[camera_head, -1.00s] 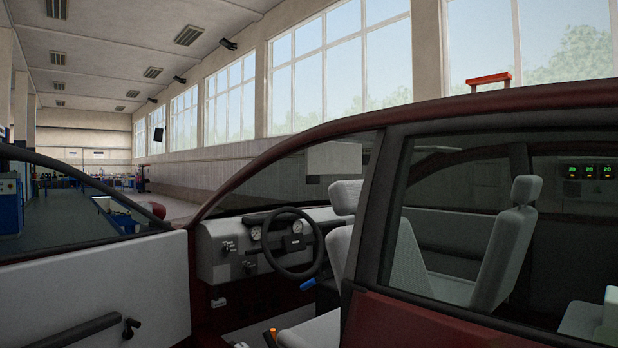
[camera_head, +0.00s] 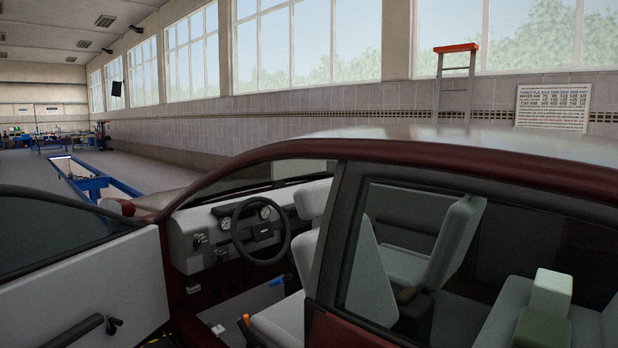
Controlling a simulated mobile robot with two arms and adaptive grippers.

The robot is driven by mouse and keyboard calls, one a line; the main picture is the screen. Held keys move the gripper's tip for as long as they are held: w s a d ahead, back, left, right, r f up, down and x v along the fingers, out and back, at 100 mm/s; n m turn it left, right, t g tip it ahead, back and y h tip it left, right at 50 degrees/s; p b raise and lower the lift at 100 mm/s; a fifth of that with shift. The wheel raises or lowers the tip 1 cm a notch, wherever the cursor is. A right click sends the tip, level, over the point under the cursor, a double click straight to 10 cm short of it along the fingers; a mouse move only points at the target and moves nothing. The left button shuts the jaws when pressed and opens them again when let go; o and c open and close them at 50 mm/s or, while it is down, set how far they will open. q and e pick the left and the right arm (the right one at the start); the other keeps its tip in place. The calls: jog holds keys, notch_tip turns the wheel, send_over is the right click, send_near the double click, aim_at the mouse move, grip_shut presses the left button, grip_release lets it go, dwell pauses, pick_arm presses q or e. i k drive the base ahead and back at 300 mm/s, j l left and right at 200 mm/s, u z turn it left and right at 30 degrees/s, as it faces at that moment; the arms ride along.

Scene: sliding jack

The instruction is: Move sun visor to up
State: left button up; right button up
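The dark red car (camera_head: 560,205) stands in front of me with its front door (camera_head: 90,295) swung open at the left. Through the door opening I see the steering wheel (camera_head: 285,239) and grey dashboard (camera_head: 188,245). I cannot make out the sun visor; the roof edge (camera_head: 400,157) covers the upper part of the windshield area. Neither of my grippers is in view.
The door frame and pillar (camera_head: 327,235) stand between me and the light grey front seats (camera_head: 283,325). A ladder with an orange top (camera_head: 456,48) stands behind the car. A blue-framed floor pit (camera_head: 88,182) lies at the far left, with open floor around it.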

aim_at(281, 170)
jog(key=i+j+z, duration=0.15)
jog(key=z, duration=0.3)
jog(key=i+j+z, duration=0.15)
jog(key=j+z, duration=0.55)
jog(key=z, duration=0.2)
jog(key=i+j+z, duration=0.1)
jog(key=j+z, duration=0.35)
jog(key=l, duration=0.1)
